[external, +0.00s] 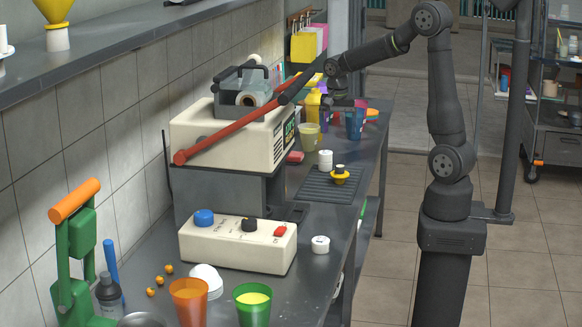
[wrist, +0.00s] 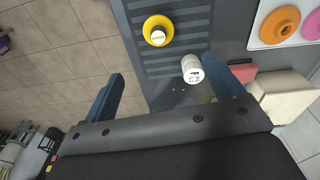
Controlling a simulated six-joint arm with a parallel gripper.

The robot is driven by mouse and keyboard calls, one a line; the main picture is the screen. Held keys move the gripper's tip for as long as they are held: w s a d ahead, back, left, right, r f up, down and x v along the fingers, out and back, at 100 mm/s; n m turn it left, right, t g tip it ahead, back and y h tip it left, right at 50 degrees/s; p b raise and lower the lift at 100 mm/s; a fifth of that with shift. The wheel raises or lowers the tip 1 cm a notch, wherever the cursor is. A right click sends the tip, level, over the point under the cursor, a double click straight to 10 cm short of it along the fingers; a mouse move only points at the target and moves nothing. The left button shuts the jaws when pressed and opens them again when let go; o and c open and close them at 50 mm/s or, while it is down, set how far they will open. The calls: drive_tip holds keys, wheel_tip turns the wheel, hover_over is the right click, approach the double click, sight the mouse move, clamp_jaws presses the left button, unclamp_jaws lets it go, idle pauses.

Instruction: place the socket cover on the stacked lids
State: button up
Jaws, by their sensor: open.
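My gripper (external: 342,102) hangs above the far part of the counter; in the wrist view (wrist: 165,88) its fingers are wide apart with nothing held between them. A short white cylinder with dark lettering on top (wrist: 192,68) stands ahead of the fingers; in the external view it looks like a small white stack (external: 325,160), perhaps the lids. Beside it on the ribbed mat is a round yellow piece with a pale top (wrist: 157,30), also in the external view (external: 340,176). A low white lettered cap (external: 320,244) lies nearer on the counter. I cannot tell which piece is the socket cover.
The cream press (external: 235,135) with its long red lever (external: 230,130) stands left of the mat (external: 332,188). A cream control box (external: 238,243) sits nearer. Cups (external: 308,137) stand beyond the mat.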

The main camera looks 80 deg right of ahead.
drive_tip(key=r+m, duration=0.1)
drive_tip(key=m, duration=0.2)
approach(340, 166)
drive_tip(key=f, duration=0.5)
drive_tip(key=shift+w+a+f, duration=0.1)
drive_tip(key=shift+w+a, duration=0.05)
drive_tip(key=shift+w, duration=0.1)
drive_tip(key=f, duration=0.2)
drive_tip(key=d+f, duration=0.1)
drive_tip(key=f, duration=0.1)
drive_tip(key=shift+s, duration=0.35)
drive_tip(key=shift+f, duration=0.55)
drive_tip(key=c, duration=1.2)
drive_tip(key=shift+o, duration=0.2)
drive_tip(key=shift+r, duration=0.1)
